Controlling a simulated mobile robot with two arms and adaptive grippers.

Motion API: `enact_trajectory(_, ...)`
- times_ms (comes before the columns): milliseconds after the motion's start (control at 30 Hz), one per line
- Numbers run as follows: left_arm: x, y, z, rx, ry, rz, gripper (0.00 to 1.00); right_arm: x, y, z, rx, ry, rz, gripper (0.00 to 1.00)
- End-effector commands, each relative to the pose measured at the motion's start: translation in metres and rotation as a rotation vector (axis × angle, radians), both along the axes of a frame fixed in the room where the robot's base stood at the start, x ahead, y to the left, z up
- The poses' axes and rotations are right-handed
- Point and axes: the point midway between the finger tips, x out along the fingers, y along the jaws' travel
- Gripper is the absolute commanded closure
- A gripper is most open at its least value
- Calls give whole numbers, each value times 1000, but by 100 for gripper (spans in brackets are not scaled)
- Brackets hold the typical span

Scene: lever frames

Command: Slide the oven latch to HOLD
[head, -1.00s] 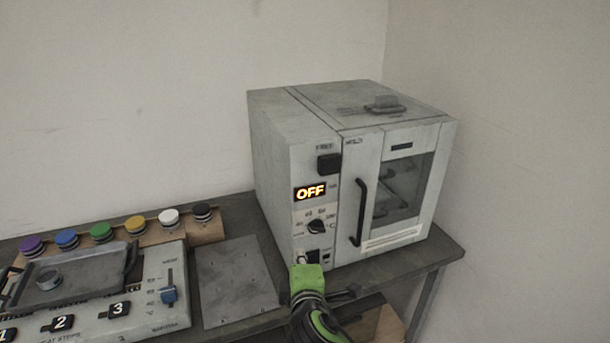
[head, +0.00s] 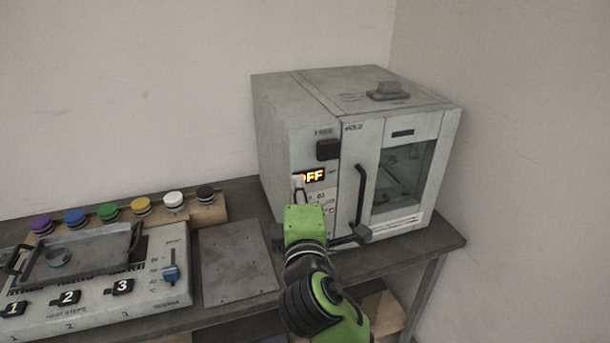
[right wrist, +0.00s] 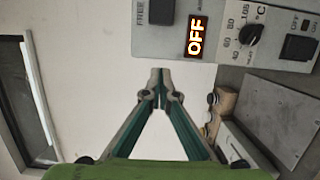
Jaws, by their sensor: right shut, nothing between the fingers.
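The oven latch is a black block (head: 327,150) high on the left front panel of the pale grey oven (head: 280,140). In the right wrist view the latch (right wrist: 162,12) shows at the top edge, beside printing that reads FREE. My right gripper (head: 299,182) is shut and empty, below and slightly left of the latch, with its tips covering part of the lit OFF display (head: 315,176). In the right wrist view the tips of my right gripper (right wrist: 160,88) meet, apart from the latch in the picture. Contact with the panel cannot be told. My left gripper is out of view.
A dial (right wrist: 250,34) and a dark switch (right wrist: 298,47) sit on the same panel. The oven door has a black handle (head: 359,205) to the right. A control box (head: 150,290) with a tray (head: 100,262) and several coloured buttons stand left. A bare metal plate (head: 235,262) lies between.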

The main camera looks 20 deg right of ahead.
Motion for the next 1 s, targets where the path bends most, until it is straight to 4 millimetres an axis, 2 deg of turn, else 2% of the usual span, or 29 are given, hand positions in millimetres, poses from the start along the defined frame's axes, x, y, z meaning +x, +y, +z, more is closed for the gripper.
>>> enact_trajectory(300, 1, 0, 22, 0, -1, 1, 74, 62, -15, 4, -3, 2, -4, 100)
enact_trajectory(467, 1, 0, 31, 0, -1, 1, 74, 88, -22, 3, -1, 3, -4, 100)
enact_trajectory(600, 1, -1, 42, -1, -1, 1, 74, 85, -45, 2, -2, 4, -3, 100)
enact_trajectory(700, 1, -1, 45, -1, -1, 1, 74, 86, -53, 1, -3, 3, -1, 100)
enact_trajectory(1000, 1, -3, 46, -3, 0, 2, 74, 86, -59, -1, 1, 2, 0, 100)
